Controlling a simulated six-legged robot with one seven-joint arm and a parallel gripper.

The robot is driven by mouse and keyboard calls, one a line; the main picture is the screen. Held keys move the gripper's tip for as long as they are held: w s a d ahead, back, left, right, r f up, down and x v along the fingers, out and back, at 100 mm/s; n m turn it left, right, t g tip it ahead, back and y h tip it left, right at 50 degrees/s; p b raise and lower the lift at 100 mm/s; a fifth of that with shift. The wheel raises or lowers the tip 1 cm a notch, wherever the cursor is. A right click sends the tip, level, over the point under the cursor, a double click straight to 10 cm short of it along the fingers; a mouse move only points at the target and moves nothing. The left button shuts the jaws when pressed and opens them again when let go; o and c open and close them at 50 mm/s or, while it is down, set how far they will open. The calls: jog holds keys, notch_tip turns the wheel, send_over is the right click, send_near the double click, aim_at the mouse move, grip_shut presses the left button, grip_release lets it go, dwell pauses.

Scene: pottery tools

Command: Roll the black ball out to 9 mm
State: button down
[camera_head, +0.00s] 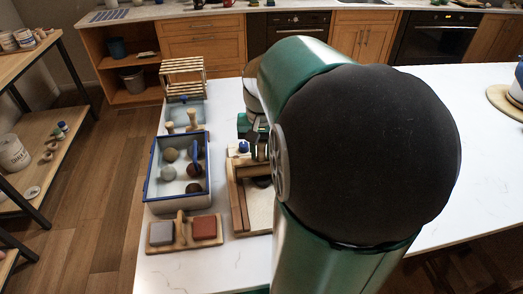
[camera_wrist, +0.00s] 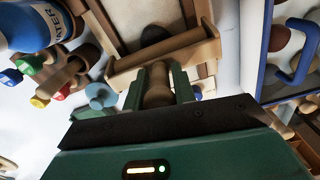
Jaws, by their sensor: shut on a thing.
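The black ball (camera_wrist: 153,36) sits on a pale board (camera_wrist: 135,15) with wooden side rails, in the wrist view. It looks rounded; its near side is partly hidden behind a wooden crossbar (camera_wrist: 180,50). In the head view the ball (camera_head: 263,181) is a dark patch on the board (camera_head: 258,219), mostly hidden by my arm. My gripper (camera_wrist: 158,80) is shut on a turned wooden handle (camera_wrist: 157,92) at the near side of the crossbar. The bar lies across the board, close to the ball; I cannot tell whether they touch.
A blue-rimmed bin (camera_head: 150,189) with several balls stands left of the board. In front of it is a wooden holder (camera_head: 182,246) with a grey and a red block. A slatted wooden rack (camera_head: 183,70) stands behind. Coloured-tipped tools (camera_wrist: 42,84) and a blue bottle (camera_wrist: 30,28) lie near the board.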

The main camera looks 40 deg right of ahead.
jog(key=shift+w+d, duration=0.35)
jog(key=shift+w, duration=0.1)
jog(key=shift+f, duration=0.1)
jog(key=shift+w+d+f, duration=0.1)
jog(key=shift+w+f, duration=0.05)
jog(key=shift+f, duration=0.15)
dwell(1.1)
dwell(3.5)
jog(key=shift+r, duration=3.5)
